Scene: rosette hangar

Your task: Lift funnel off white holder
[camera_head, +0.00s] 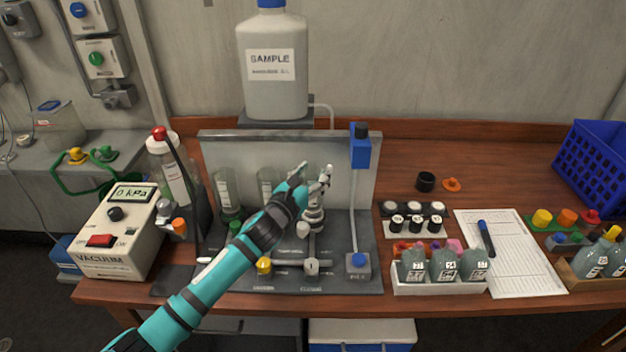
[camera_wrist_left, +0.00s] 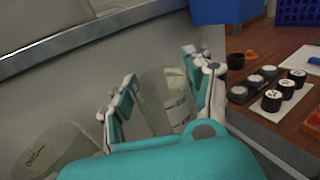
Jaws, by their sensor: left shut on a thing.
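My left gripper (camera_head: 315,180) is at the right end of the row of clear funnels on the filter stand. In the left wrist view its two fingers (camera_wrist_left: 162,98) sit on either side of a clear funnel (camera_wrist_left: 176,90) with a pale label, shut on it. The funnel is mostly hidden by the gripper in the head view. A pale grey-white holder (camera_head: 314,220) stands on the manifold right below the gripper. I cannot tell whether the funnel still touches it. My right gripper is not in view.
Two other clear funnels (camera_head: 226,191) (camera_head: 267,183) stand to the left. A grey back panel (camera_head: 345,180) rises close behind. A blue box with a tube (camera_head: 360,152) is just right of the gripper. A large sample bottle (camera_head: 272,95) stands behind the panel.

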